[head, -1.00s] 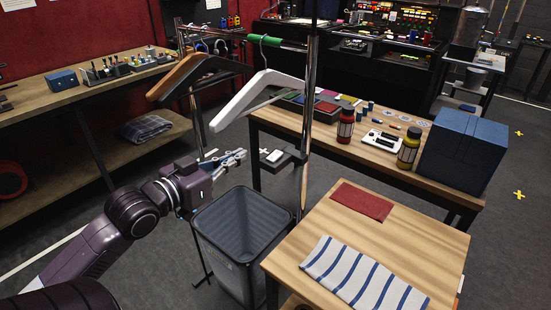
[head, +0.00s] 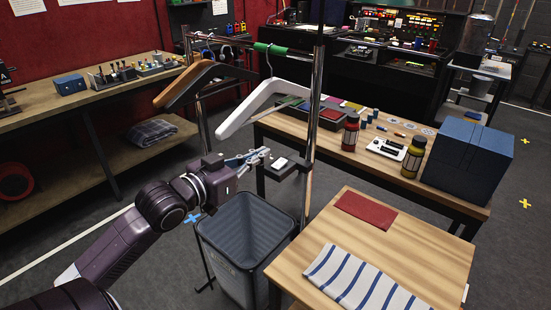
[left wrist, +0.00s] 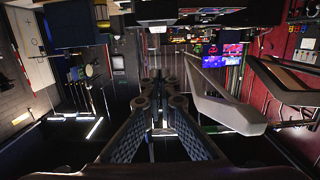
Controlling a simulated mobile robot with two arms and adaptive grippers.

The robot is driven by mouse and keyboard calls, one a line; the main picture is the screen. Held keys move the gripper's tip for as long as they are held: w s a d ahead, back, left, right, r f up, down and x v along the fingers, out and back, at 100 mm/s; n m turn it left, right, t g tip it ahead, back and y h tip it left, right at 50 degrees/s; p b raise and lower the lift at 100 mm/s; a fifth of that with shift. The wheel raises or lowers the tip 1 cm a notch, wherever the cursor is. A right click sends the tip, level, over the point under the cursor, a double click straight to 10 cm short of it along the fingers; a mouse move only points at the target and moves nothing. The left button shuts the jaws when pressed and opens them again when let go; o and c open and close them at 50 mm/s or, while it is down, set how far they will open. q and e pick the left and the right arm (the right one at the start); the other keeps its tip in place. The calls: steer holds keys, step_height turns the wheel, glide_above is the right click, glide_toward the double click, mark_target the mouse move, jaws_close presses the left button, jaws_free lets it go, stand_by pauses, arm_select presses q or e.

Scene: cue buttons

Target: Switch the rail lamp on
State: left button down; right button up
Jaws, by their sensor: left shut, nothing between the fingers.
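A small dark box with a white switch plate (head: 288,164) is fixed to the chrome post of the clothes rail (head: 313,110). It is the only switch I see on the rail; I cannot make out a lamp or whether it is lit. My left gripper (head: 266,153) is shut and empty. Its tips are just left of the box, at about its height in the picture; I cannot tell whether they touch it. In the left wrist view the closed fingers (left wrist: 160,85) point away from the camera, and the switch is not clear. My right gripper is not in view.
A white hanger (head: 262,106) and a brown hanger (head: 190,82) hang above my left gripper. A grey bin (head: 245,232) stands below it. A wooden table with a striped cloth (head: 355,280) is at the front right; a bench with bottles (head: 350,132) and a blue box (head: 467,160) is behind.

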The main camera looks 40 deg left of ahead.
mark_target(275, 167)
arm_select(q)
steer(key=w, duration=0.2)
steer(key=w+p, duration=0.1)
steer(key=w, duration=0.2)
steer(key=shift+d+f, duration=0.1)
steer(key=shift+d, duration=0.1)
steer(key=f, duration=0.3)
steer(key=shift+w+f, duration=0.25)
steer(key=shift+w, duration=0.15)
steer(key=shift+f+p, duration=0.3)
steer(key=shift+f, duration=0.15)
